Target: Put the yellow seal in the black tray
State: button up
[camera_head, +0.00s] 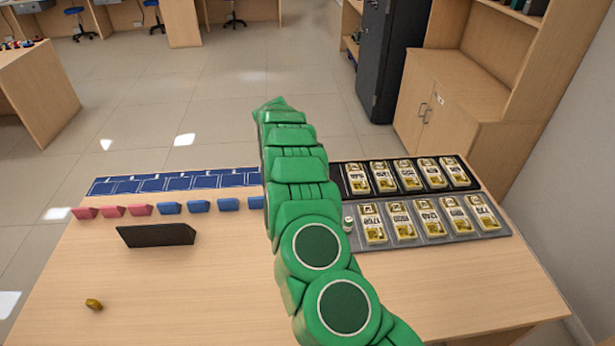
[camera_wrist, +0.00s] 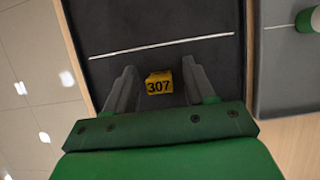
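In the wrist view, a small yellow seal (camera_wrist: 159,83) marked 307 is between the two fingers of my gripper (camera_wrist: 160,82). The fingers are apart, with a narrow gap on each side of the seal. The black tray (camera_wrist: 105,75), with a thin white line across it, is under them. The seal appears to rest on the tray, but I cannot tell its exact height. In the head view, the black tray (camera_head: 338,178) is at the back right of the counter. My green arm hides its left end, my gripper and the seal there.
Several gold-and-white blocks (camera_head: 409,176) lie in the black tray. A grey tray (camera_head: 434,238) holds more, beside a small green-and-white cylinder (camera_head: 348,220). Pink and blue pieces (camera_head: 170,207) and a dark plate (camera_head: 157,235) stand left. A small yellow-brown object (camera_head: 93,304) lies front left.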

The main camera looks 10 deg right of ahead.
jog(key=v, duration=1.2)
jog(key=s+d+r+m+y, duration=0.2)
jog(key=s+d+r+m, duration=0.15)
jog(key=s+r, duration=0.7)
jog(key=s+d+r+m+g+y, duration=0.1)
jog(key=s+d+r+m, duration=0.1)
jog(key=s+r, duration=0.45)
jog(key=s+d+r+m, duration=0.1)
jog(key=s+r+m, duration=0.2)
jog(key=s, duration=0.7)
jog(key=s+d+m, duration=0.1)
jog(key=s+m, duration=0.2)
jog(key=s, duration=0.8)
jog(key=s+d+m+y, duration=0.1)
jog(key=s+d+m, duration=0.1)
jog(key=s, duration=0.9)
jog(key=s+d+m, duration=0.1)
jog(key=s+m, duration=0.3)
jog(key=s, duration=0.8)
jog(key=shift+d+f+g+y, duration=0.15)
jog(key=shift+d+g+y, duration=0.15)
jog(key=shift+d+g, duration=0.1)
